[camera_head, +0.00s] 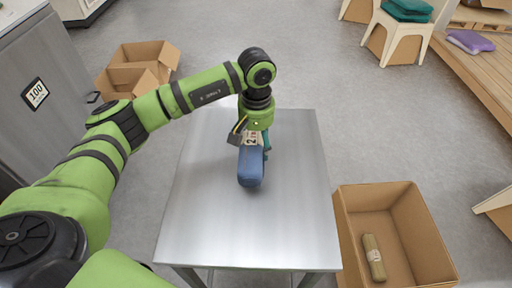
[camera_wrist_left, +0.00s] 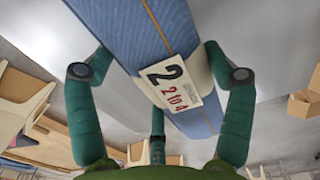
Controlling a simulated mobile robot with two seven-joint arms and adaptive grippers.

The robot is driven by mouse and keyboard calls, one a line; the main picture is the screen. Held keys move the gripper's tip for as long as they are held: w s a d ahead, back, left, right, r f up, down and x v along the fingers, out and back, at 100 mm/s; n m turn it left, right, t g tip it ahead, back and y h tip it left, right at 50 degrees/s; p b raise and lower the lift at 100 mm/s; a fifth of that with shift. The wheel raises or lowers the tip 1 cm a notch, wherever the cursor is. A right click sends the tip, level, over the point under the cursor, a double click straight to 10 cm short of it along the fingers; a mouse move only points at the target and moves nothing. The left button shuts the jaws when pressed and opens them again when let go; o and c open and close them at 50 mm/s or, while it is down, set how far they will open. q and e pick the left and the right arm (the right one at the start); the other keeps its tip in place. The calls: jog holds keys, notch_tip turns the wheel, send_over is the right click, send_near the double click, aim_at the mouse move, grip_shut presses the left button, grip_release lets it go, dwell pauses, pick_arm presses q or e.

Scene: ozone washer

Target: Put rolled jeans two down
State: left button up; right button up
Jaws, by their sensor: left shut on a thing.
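The rolled jeans two is a blue denim roll (camera_head: 251,168) with a pale label; in the left wrist view the roll (camera_wrist_left: 140,30) shows a "2" and "2 to 4" on its label. My left gripper (camera_head: 254,140) is over the metal table (camera_head: 200,215), its green fingers closed around the middle of the roll. In the left wrist view the fingers of my left gripper (camera_wrist_left: 160,75) sit on both sides of the roll at the label. I cannot tell whether the roll touches the table top. My right gripper is not in view.
An open cardboard box (camera_head: 345,222) stands right of the table with an olive roll (camera_head: 373,257) inside. More cardboard boxes (camera_head: 137,67) are at the back left, beside a grey cabinet (camera_head: 50,70). The table top around the roll is bare.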

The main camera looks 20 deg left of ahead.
pick_arm(q)
notch_tip(320, 180, down, 3)
jog(key=shift+f+p, duration=0.1)
jog(key=shift+p, duration=0.55)
jog(key=shift+f, duration=0.45)
jog(key=shift+f, duration=0.1)
jog(key=o, duration=1.4)
jog(key=shift+c, duration=0.2)
